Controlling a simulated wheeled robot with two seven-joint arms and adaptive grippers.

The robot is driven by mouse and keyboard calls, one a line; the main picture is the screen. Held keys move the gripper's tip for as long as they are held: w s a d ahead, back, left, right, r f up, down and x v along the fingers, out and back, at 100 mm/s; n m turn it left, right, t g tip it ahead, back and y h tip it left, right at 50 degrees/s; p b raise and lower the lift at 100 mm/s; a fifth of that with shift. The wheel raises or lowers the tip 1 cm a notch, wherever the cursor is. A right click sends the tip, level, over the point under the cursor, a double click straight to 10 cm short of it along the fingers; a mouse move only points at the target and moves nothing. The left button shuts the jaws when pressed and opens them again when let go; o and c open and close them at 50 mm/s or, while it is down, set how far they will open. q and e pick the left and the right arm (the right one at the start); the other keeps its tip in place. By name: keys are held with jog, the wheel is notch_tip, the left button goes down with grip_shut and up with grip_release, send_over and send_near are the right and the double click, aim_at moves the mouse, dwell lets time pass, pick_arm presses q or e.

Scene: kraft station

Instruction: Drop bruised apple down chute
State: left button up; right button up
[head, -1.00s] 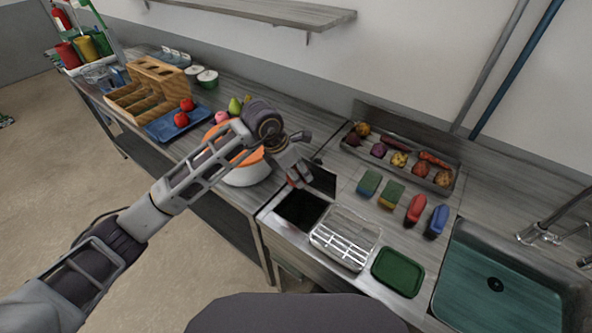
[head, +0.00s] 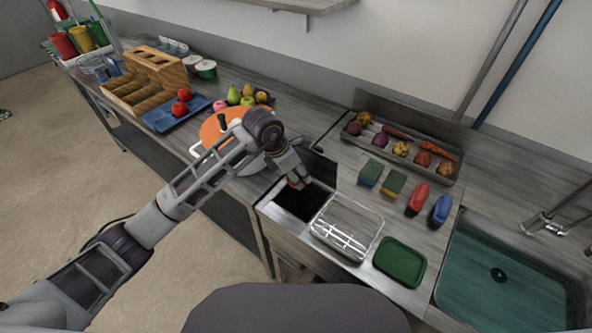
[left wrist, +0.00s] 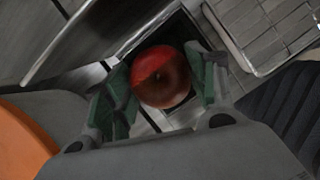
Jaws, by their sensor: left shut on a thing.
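The bruised apple (left wrist: 162,77), red with a brownish side, sits between the green-padded fingers of my left gripper (left wrist: 162,92) in the left wrist view. The gripper is shut on it. In the head view my left gripper (head: 297,180) points down over the dark square chute opening (head: 291,206) in the counter, and the apple is mostly hidden there. The chute opening (left wrist: 180,38) shows behind the apple in the left wrist view. A raised lid or flap (head: 321,167) stands at the opening's back edge. My right gripper is not in view.
A wire rack tray (head: 346,228) lies right beside the chute, with a green tray (head: 400,261) next to it. A vegetable tray (head: 440,165), sponges (head: 371,172) and the sink (head: 499,275) are to the right.

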pick_arm(q)
jog(key=o, duration=1.1)
jog(key=shift+o, duration=0.2)
jog(key=v, duration=1.2)
jog(key=shift+s, duration=0.1)
dwell(0.3)
